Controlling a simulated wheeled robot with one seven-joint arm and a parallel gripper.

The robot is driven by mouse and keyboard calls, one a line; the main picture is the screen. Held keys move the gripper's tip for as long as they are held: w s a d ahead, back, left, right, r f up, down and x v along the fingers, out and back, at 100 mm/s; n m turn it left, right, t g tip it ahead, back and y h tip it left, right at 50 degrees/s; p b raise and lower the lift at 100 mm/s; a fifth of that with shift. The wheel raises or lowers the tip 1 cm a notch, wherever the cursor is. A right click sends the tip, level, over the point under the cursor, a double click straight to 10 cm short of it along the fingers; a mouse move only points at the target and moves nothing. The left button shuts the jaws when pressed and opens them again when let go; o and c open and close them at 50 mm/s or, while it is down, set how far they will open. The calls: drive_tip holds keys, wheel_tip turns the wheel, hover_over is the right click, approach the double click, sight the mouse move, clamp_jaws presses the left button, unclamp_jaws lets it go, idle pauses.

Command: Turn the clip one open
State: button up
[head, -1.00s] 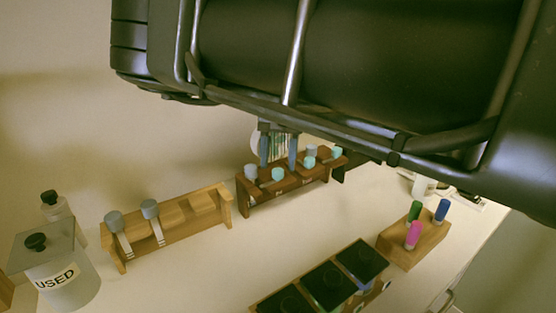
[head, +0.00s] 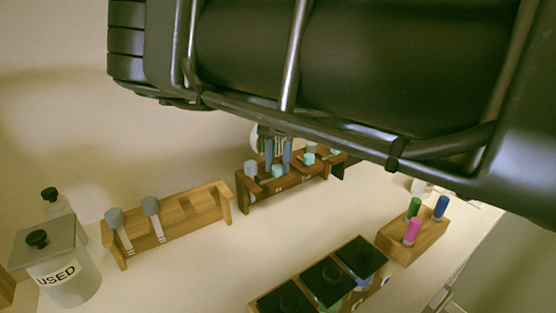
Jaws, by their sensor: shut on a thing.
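My gripper (head: 278,165) reaches down over the dark wooden rack (head: 250,206) from behind my large dark arm. Its two slim grey-blue fingers are shut on a teal-capped bottle (head: 277,171) in the rack's front row, with the cap between the fingertips. A grey cap (head: 251,169) stands just left of the fingers. Another teal cap (head: 308,159) and a grey cap (head: 311,149) stand to the right. I cannot tell which bottle is the clip one; no clip shows clearly. The bottle bodies are mostly hidden by the rack.
A light wooden rack (head: 185,225) with two grey-capped tubes stands left. A grey bin marked USED (head: 58,272) stands at far left. Black-topped boxes (head: 326,279) are in front. A wooden block (head: 405,244) with green, pink and blue pens is at right. The middle counter is clear.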

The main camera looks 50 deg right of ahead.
drive_tip(key=shift+m+b, duration=0.3)
drive_tip(key=shift+m, duration=0.1)
clamp_jaws()
drive_tip(key=m+t+b, duration=0.1)
drive_tip(key=m+b, duration=0.1)
drive_tip(key=m, duration=0.1)
drive_tip(key=shift+f+y, duration=0.1)
drive_tip(key=shift+y, duration=0.3)
drive_tip(key=m+t+b, duration=0.1)
drive_tip(key=m, duration=0.1)
drive_tip(key=m+t+b, duration=0.1)
drive_tip(key=m+b, duration=0.1)
drive_tip(key=m, duration=0.1)
drive_tip(key=shift+s+m+t, duration=0.2)
drive_tip(key=shift+m+t, duration=0.1)
drive_tip(key=m+b, duration=0.1)
drive_tip(key=m, duration=0.1)
drive_tip(key=m+t+h+b, duration=0.1)
drive_tip(key=m+b, duration=0.1)
drive_tip(key=shift+s+t, duration=0.1)
drive_tip(key=shift+t, duration=0.2)
drive_tip(key=shift+s+a+m+t+h+b, duration=0.1)
drive_tip(key=shift+m+t+h+b, duration=0.2)
drive_tip(key=shift+m+b, duration=0.55)
drive_tip(key=shift+m+t+h+b, duration=0.2)
drive_tip(key=shift+m+h+b, duration=0.15)
drive_tip(key=shift+m, duration=1)
drive_tip(key=o, duration=1)
unclamp_jaws()
drive_tip(key=shift+r, duration=0.2)
